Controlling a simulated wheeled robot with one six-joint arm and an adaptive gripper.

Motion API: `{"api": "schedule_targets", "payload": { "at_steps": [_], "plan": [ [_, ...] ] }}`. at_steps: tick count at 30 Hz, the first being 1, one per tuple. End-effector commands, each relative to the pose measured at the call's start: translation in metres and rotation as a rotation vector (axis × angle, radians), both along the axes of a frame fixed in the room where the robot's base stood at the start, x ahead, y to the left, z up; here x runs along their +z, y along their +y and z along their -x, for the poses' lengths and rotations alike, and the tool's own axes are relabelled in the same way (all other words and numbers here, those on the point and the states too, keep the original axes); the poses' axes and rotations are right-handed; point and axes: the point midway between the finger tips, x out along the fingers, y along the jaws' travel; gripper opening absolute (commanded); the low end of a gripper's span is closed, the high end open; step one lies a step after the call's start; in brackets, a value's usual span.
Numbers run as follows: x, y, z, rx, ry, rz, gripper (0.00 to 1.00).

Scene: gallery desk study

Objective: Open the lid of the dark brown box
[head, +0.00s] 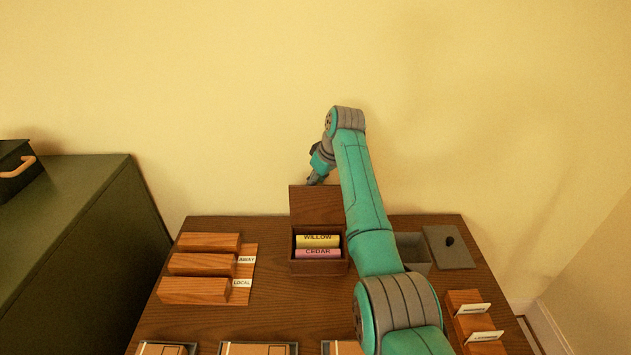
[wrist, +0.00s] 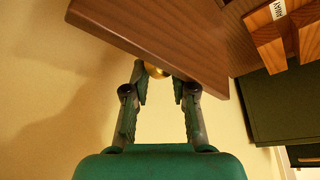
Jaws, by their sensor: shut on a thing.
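The dark brown box (head: 319,267) stands at the back middle of the desk. Its lid (head: 315,205) is raised and stands about upright at the box's back edge, so the inside shows. A yellow roll marked WILLOW (head: 318,241) and a pink roll marked CEDAR (head: 318,253) lie inside. My gripper (head: 315,180) is at the lid's top edge, behind it. In the wrist view, my gripper (wrist: 160,84) is shut on a brass knob (wrist: 156,70) at the lid (wrist: 165,38); the fingers partly hide the knob.
A grey box (head: 413,249) and a grey lid with a dark knob (head: 449,247) are to the right, partly behind my arm. Wooden blocks (head: 202,263) with labels lie left. Several trays (head: 258,348) line the front. A green cabinet (head: 90,240) stands left; a wall is close behind.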

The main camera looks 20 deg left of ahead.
Motion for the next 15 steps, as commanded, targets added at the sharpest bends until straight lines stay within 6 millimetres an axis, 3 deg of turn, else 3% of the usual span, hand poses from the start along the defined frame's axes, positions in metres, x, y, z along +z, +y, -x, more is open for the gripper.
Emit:
{"api": "schedule_targets", "payload": {
  "at_steps": [1,4,5,15],
  "plan": [
    [-0.0125,-0.0139,-0.0056,-0.019,-0.003,0.017,0.28],
    [-0.0127,-0.0144,-0.0055,-0.019,-0.001,0.018,0.53],
    [-0.0127,-0.0142,-0.0053,-0.018,-0.001,0.018,0.55],
    [-0.0129,-0.0117,-0.0032,-0.015,0.003,0.019,0.55]
  ]
}}
